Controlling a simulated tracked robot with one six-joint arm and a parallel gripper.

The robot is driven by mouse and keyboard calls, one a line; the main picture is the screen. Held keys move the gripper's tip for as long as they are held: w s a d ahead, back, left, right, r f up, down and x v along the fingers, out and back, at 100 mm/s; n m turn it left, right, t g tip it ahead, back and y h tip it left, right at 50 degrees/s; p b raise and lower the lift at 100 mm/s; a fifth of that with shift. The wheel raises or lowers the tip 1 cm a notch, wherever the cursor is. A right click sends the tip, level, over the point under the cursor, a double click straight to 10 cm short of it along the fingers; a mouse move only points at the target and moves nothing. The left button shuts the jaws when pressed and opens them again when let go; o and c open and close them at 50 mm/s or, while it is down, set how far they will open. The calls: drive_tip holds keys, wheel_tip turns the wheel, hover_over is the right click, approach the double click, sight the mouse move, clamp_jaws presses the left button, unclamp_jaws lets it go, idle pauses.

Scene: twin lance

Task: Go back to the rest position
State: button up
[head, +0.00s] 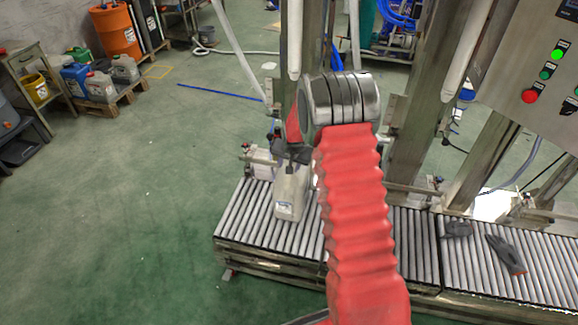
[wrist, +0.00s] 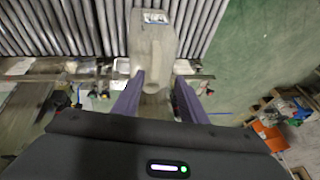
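A pale, whitish jerrycan (head: 288,196) with a label stands upright on the roller conveyor (head: 237,225). It also shows in the wrist view (wrist: 152,35), at the top centre. My gripper (head: 291,158) is just above the jerrycan's top in the head view, partly hidden by my red-sleeved arm. In the wrist view its two purple fingers (wrist: 159,77) are spread apart, with the jerrycan's handle end seen between and beyond them. Gaps show on both sides of the handle, so the gripper looks open and empty.
Steel machine posts (head: 417,125) rise behind the conveyor, close to my arm. A control panel (head: 535,70) hangs at the right. Dark gloves (head: 507,254) lie on the right conveyor. A pallet of containers (head: 108,93) stands far left. The green floor at left is mostly clear.

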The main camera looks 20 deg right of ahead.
drive_tip(key=shift+s, duration=0.1)
drive_tip(key=s+a+n+g, duration=0.2)
drive_tip(key=s+g, duration=0.1)
drive_tip(key=s, duration=0.7)
drive_tip(key=s+a+r+n+t, duration=0.1)
drive_tip(key=s+a+r, duration=0.2)
drive_tip(key=s+r, duration=0.7)
drive_tip(key=s+a+r+n+t, duration=0.1)
drive_tip(key=s+a+r, duration=0.3)
drive_tip(key=s+r, duration=0.7)
drive_tip(key=s+a+r+n+t, duration=0.1)
drive_tip(key=s+a+r+n, duration=0.2)
drive_tip(key=s+r, duration=0.7)
drive_tip(key=shift+s+a+r+t+y, duration=0.3)
drive_tip(key=shift+r+y, duration=0.1)
drive_tip(key=shift+r, duration=0.1)
drive_tip(key=shift+o, duration=0.2)
